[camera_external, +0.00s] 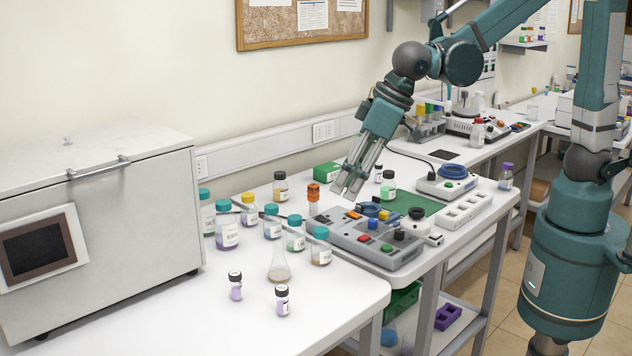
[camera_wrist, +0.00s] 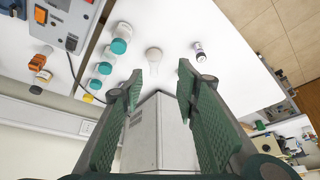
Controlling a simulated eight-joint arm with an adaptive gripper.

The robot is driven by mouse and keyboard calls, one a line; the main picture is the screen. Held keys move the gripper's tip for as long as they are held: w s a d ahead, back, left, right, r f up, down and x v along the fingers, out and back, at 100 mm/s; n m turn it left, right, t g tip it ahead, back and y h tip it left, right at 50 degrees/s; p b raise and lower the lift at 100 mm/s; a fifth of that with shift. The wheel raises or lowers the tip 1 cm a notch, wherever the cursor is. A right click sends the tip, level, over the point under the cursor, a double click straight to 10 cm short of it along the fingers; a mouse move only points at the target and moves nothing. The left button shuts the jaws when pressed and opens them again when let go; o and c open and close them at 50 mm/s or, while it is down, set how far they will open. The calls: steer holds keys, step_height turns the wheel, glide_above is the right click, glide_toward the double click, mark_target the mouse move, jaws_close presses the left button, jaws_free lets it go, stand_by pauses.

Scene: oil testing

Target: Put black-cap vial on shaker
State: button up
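Two small black-cap vials with purple contents stand on the front white table, a left one (camera_external: 236,291) and a right one (camera_external: 282,303). One dark-capped vial (camera_wrist: 199,51) shows in the wrist view, beyond the right finger. My gripper (camera_external: 348,188) is open and empty, pointing down and left above the back of the table, well away from these vials. Its spread fingers (camera_wrist: 160,82) also show in the wrist view. I cannot tell for sure which device is the shaker; a white unit with a blue round top (camera_external: 447,187) stands at the back right.
A conical flask (camera_external: 279,268) and several teal-cap bottles (camera_external: 227,235) stand behind the vials. A grey control box (camera_external: 375,250) with coloured knobs sits at the right table edge. A large white cabinet (camera_external: 130,250) fills the left.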

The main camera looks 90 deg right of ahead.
steer(key=s+d+r+t, duration=0.1)
steer(key=s+d+r, duration=0.2)
steer(key=s+d, duration=0.3)
steer(key=s+d+r, duration=0.3)
steer(key=s+d, duration=0.1)
steer(key=s, duration=0.4)
steer(key=s+d+f, duration=0.1)
steer(key=s+d, duration=0.2)
steer(key=s, duration=0.4)
steer(key=s+d+f+n+t, duration=0.1)
steer(key=s+d, duration=0.2)
steer(key=s, duration=0.4)
steer(key=shift+s+n, duration=0.2)
steer(key=shift+n, duration=0.1)
steer(key=shift+f, duration=0.2)
